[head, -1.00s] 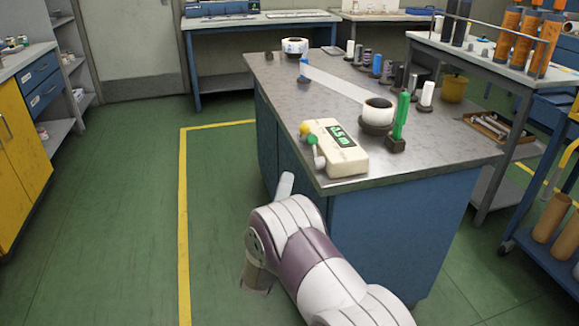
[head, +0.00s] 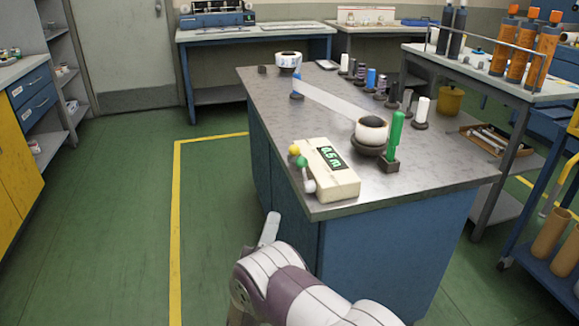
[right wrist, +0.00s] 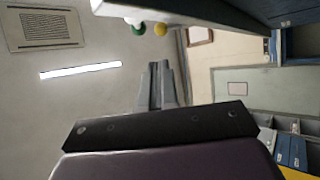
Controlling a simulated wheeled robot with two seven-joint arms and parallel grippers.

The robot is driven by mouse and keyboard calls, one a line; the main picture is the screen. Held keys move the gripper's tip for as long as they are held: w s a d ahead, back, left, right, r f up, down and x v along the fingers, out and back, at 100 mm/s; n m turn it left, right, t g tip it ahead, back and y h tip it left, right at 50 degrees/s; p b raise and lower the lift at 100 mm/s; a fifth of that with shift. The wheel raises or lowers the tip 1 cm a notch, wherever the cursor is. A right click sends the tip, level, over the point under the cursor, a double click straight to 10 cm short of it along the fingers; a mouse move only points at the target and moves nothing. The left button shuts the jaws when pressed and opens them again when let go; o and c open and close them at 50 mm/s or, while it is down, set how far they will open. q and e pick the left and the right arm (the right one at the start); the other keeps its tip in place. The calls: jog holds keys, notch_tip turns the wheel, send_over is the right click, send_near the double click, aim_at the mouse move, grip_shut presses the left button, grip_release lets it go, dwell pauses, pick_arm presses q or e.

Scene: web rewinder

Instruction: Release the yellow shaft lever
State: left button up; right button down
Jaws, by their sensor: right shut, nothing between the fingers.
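The yellow knob (head: 294,149) of the shaft lever stands at the left end of a cream control box (head: 338,183) on the steel bench. A green knob (head: 302,161) and a white knob (head: 309,186) sit beside it, nearer me. In the right wrist view the yellow knob (right wrist: 160,29) and green knob (right wrist: 141,27) show at the top, by the bench edge. My right gripper (right wrist: 160,68) is shut and empty, apart from the knobs. My left gripper is out of view.
The steel bench top (head: 270,120) has a sharp near corner. A white roll (head: 371,131), a green upright handle (head: 396,130) and several spools stand behind the box. The floor left of the bench is clear.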

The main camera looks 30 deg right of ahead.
jog(key=p, duration=0.2)
send_near(293, 153)
jog(key=f+x, duration=0.1)
jog(key=x, duration=0.6)
jog(key=shift+w, duration=0.15)
